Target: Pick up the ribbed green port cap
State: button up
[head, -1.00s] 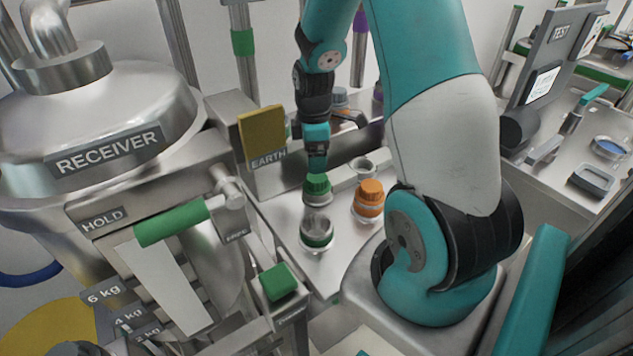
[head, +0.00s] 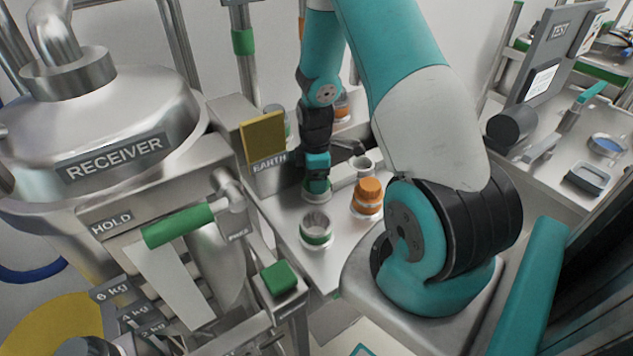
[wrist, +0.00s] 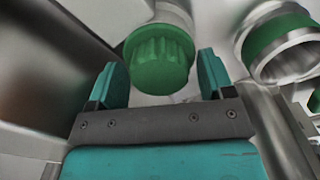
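The ribbed green port cap (wrist: 160,60) shows in the wrist view just ahead of and partly between my gripper's (wrist: 161,76) two teal fingers. The fingers are apart and hold nothing. In the head view my gripper (head: 317,178) is directly over the cap and hides most of it. Whether the fingers reach fully around the cap's side cannot be told.
An open steel port with a green band (head: 316,232) stands in front of the cap, and an orange ribbed cap (head: 368,191) is to its right. The yellow EARTH plate (head: 263,136) is close on the left. The RECEIVER vessel (head: 120,115) stands far left.

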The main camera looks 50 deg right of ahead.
jog(key=c, duration=0.9)
jog(key=shift+r, duration=0.1)
notch_tip(320, 180, up, 20)
jog(key=shift+f+b, duration=0.1)
jog(key=shift+b, duration=0.85)
